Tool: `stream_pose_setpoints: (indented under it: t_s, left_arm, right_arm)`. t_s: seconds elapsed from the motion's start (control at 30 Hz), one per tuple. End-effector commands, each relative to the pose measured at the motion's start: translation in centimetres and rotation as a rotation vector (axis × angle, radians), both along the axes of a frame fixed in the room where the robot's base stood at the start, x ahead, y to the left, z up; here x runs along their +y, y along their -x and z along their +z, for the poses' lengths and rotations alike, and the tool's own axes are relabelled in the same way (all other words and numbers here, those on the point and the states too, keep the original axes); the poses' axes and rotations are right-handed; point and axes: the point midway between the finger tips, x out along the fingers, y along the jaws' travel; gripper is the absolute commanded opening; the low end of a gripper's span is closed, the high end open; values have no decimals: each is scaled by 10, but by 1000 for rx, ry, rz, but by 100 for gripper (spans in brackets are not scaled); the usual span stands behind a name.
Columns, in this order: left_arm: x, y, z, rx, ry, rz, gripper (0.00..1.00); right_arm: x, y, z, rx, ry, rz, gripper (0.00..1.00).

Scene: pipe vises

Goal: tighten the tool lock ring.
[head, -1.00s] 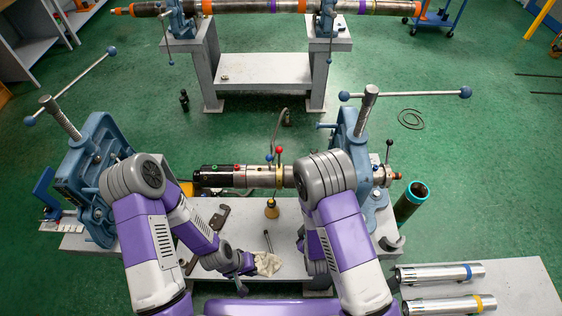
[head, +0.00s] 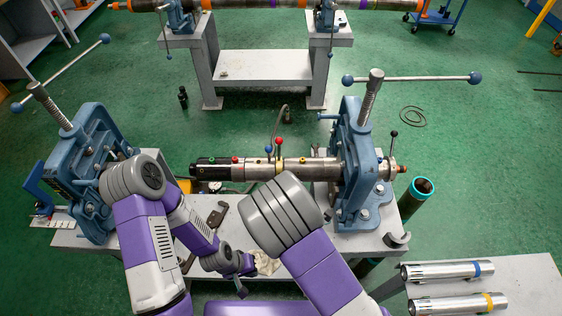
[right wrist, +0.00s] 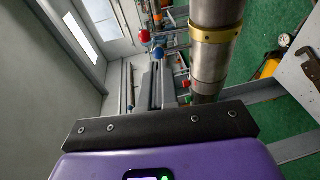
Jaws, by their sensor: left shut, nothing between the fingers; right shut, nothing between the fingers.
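The steel tool (head: 310,167) lies level, clamped in the blue right vise (head: 352,160), its black end to the left. A yellow ring (head: 279,167) circles its middle, with a red and a blue ball knob beside it. I cannot tell for sure that this is the lock ring. In the right wrist view the tool (right wrist: 210,65) and ring (right wrist: 216,33) run down the right of centre. My right gripper (right wrist: 162,75) is shut and empty, beside the tool; my own arm hides it in the head view. My left gripper (head: 242,270) is shut and empty, low over the bench's front.
The left vise (head: 90,165) is at the bench's left end. A wrench (head: 217,215) and a white cloth (head: 266,262) lie on the bench (head: 205,205). A green-rimmed tube (head: 420,190) stands right of it. Two steel cylinders (head: 445,271) lie on the side table.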

Motion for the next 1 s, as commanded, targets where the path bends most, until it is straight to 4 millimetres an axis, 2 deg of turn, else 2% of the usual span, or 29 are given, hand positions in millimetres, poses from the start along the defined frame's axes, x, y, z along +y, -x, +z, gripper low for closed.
stream_pose_setpoints:
  t_s: [0.03, 0.37, 0.47, 0.7, 1.0]
  left_arm:
    - [0, 0, -11, 0, 0, 0, 0]
    - [0, 0, -50, 0, 0, 0, 0]
    - [0, 0, -43, 0, 0, 0, 0]
    - [0, 0, -41, 0, 0, 0, 0]
    - [0, 0, -40, 0, 0, 0, 0]
  right_arm:
    - [0, -2, -4, -3, -4, -1, 0]
    - [0, -7, -7, 6, -8, 2, 0]
    - [4, -29, -6, 7, -4, 0, 0]
    - [13, -76, -13, 7, -4, 0, 0]
    - [21, -112, -18, 7, -5, 2, 0]
